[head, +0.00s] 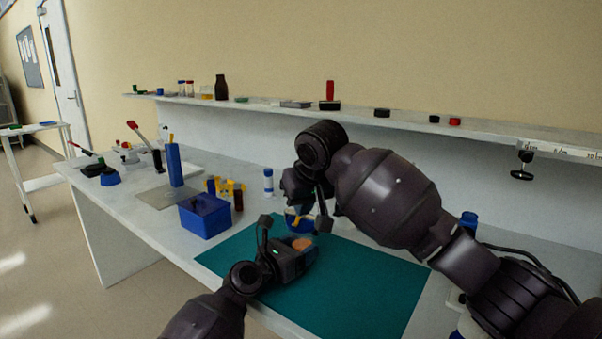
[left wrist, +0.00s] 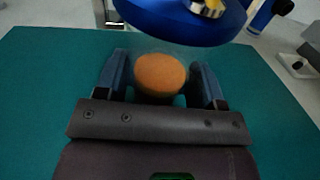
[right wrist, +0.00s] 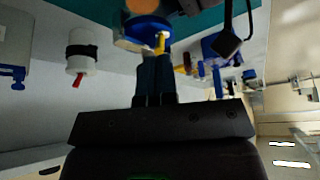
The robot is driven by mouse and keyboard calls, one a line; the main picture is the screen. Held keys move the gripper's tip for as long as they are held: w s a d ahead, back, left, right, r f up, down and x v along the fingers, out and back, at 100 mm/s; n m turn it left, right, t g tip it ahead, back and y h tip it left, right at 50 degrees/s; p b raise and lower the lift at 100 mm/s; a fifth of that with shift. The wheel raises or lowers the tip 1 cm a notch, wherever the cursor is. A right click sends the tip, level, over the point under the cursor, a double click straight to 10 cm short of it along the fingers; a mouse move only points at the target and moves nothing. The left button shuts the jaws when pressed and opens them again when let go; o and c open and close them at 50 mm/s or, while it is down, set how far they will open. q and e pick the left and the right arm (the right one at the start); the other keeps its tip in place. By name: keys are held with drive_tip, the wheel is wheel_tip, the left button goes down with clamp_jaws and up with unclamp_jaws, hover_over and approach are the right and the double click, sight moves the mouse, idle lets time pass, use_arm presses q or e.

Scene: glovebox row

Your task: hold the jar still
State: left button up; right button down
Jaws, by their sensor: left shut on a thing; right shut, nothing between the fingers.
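The jar (left wrist: 160,75) appears as a round, orange-topped shape with faint clear edges, between my left fingers in the left wrist view. It also shows as an orange disc in the head view (head: 301,243). My left gripper (left wrist: 162,88) is shut on it, low over the green mat. Whether the orange is its contents or its top I cannot tell. A blue round piece with a yellow part (head: 298,220) is just beyond the jar, partly hidden by my right gripper. My right gripper (right wrist: 156,62) is shut and empty, its tips close to the blue piece.
The green mat (head: 365,285) is mostly clear on its right side. A blue box (head: 204,216), a blue upright block (head: 175,165) and a blue-and-white bottle (head: 268,182) stand left of and behind it. A long shelf (head: 300,106) runs behind.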

wheel_tip(320, 180, up, 6)
drive_tip(key=shift+d+f, duration=0.1)
drive_tip(key=shift+f, duration=0.1)
drive_tip(key=shift+w, duration=0.1)
wheel_tip(320, 180, down, 6)
drive_tip(key=w+d, duration=0.1)
drive_tip(key=d, duration=0.1)
drive_tip(key=shift+w, duration=0.15)
idle(0.9)
idle(0.5)
